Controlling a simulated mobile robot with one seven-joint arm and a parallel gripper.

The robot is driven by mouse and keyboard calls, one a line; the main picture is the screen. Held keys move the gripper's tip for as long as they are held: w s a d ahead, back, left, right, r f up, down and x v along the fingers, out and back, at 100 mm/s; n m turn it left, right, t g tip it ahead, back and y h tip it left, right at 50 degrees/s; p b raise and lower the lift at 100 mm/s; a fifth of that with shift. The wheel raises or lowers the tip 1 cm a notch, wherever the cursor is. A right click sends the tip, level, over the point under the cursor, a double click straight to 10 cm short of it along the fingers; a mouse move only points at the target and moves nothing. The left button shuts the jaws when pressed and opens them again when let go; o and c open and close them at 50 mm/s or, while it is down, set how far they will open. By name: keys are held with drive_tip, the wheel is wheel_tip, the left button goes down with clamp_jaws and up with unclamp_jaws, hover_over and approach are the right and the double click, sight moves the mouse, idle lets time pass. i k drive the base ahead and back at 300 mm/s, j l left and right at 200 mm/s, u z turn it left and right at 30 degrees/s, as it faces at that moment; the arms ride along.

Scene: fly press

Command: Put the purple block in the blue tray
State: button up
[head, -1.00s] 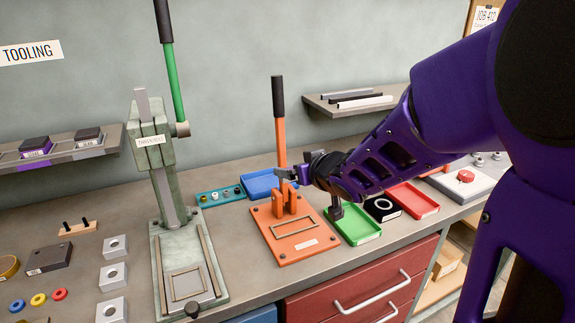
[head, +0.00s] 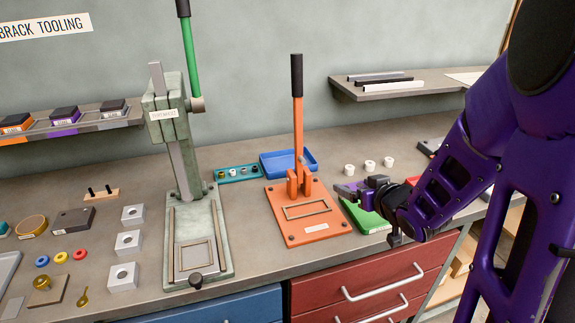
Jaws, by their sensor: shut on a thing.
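The blue tray (head: 268,165) lies on the bench behind the orange press, and no block shows in it. My gripper (head: 344,190) is right of the orange press, above the left part of a green tray (head: 364,220). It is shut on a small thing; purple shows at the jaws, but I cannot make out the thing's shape. A dark-topped block with a purple front (head: 65,117) sits on the left wall shelf, between an orange-fronted and a grey one.
A green-handled press (head: 187,180) stands further left. Several white rings (head: 370,165) sit behind my gripper. Bench behind the blue tray is clear.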

sight(288, 165)
drive_tip(key=i+l+u, duration=0.1)
drive_tip(key=l+u, duration=0.2)
drive_tip(key=l, duration=0.3)
drive_tip(key=l+u, duration=0.35)
drive_tip(key=l, duration=0.3)
drive_tip(key=i, duration=0.05)
